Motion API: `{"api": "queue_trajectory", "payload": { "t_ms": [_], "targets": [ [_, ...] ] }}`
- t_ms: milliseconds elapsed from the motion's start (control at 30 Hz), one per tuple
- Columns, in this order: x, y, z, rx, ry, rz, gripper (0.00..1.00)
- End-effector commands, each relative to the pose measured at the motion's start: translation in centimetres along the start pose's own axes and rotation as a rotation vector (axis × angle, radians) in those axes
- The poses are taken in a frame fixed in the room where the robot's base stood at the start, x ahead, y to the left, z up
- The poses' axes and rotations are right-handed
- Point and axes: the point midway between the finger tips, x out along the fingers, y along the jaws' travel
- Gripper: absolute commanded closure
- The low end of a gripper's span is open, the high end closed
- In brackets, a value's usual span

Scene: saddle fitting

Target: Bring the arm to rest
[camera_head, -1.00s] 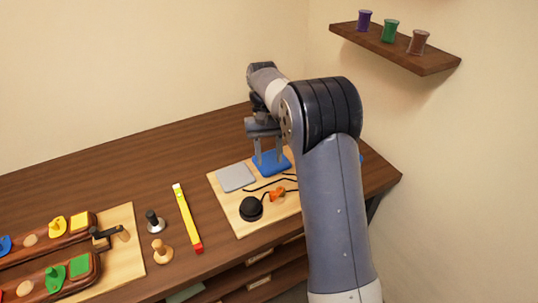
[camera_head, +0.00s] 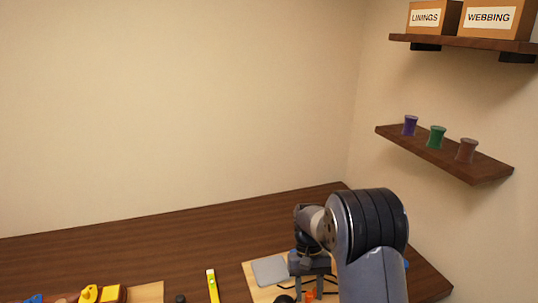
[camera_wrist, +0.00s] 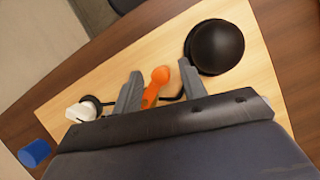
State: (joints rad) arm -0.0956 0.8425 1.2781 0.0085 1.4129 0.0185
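My gripper (camera_head: 308,290) is over the light wooden board at the right of the bench in the head view, partly cut off by the bottom edge. In the wrist view my gripper (camera_wrist: 161,82) has its two grey fingers apart. An orange piece (camera_wrist: 155,86) shows between them, with a gap on each side, and seems to lie on the board (camera_wrist: 262,82). Nothing appears held. The orange piece also shows low in the head view (camera_head: 309,296). The blue pad is not visible in the head view.
A black dome (camera_wrist: 214,46) stands beside the fingers. A white piece (camera_wrist: 82,111) and a blue cylinder (camera_wrist: 35,152) are at the left. A shelf with spools (camera_head: 445,155) is at the right.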

Motion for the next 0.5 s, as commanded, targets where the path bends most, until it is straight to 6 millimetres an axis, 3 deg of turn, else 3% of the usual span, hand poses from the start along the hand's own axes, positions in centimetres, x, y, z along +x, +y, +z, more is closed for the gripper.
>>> {"api": "queue_trajectory", "payload": {
  "t_ms": [500],
  "targets": [
    [-0.95,-0.07,-0.23,0.038,0.003,-0.016,0.6]
  ]
}}
